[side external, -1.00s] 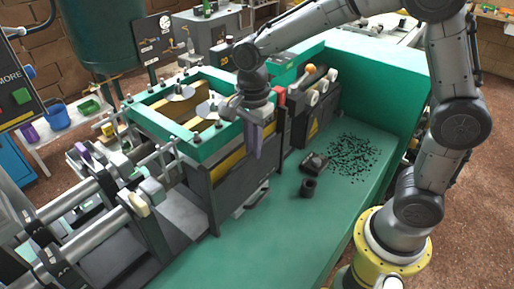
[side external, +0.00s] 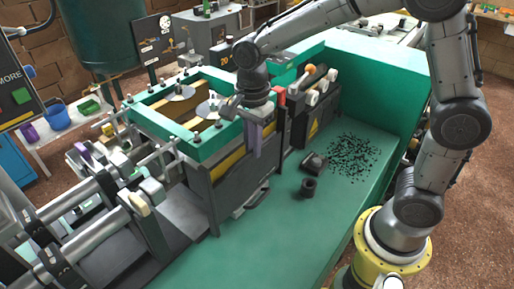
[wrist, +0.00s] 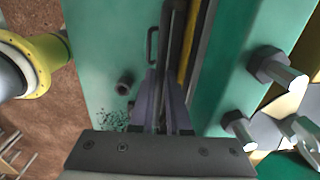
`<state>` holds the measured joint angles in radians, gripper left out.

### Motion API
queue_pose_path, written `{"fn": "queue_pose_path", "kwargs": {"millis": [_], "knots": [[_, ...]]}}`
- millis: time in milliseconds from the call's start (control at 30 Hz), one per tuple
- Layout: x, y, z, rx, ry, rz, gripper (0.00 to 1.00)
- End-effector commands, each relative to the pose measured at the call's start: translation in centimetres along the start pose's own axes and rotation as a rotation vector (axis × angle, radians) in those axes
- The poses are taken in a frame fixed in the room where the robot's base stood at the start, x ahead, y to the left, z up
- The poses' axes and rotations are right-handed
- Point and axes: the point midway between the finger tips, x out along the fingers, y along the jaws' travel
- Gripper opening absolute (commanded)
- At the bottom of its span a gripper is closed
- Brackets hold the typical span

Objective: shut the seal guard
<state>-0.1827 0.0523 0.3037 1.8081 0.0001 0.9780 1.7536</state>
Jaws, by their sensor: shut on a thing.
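A dark upright panel (side external: 238,178), which I take to be the seal guard, stands along the near side of the green-framed box. A yellow strip shows just behind its top edge. My gripper (side external: 256,150) points down at the right end of this panel. In the wrist view its two purple fingers (wrist: 163,92) are closed on both sides of the thin dark panel edge (wrist: 170,40). A dark handle (wrist: 151,46) sticks out from the panel's outer face, ahead of the fingers. Where the fingertips touch the panel is partly hidden.
The green frame (side external: 188,148) carries several bolts. A small black cylinder (side external: 308,187), a dark part (side external: 314,162) and scattered black bits (side external: 354,157) lie on the green bed, otherwise clear.

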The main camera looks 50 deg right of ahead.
Motion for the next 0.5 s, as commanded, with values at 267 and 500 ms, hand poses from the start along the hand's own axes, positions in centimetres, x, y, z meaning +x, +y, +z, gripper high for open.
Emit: {"fn": "queue_pose_path", "kwargs": {"millis": [267, 500], "knots": [[-0.9, 0.1, 0.0, 0.000, 0.000, 0.002, 0.00], [-1.5, 0.1, 0.0, 0.000, 0.000, 0.003, 0.00]]}}
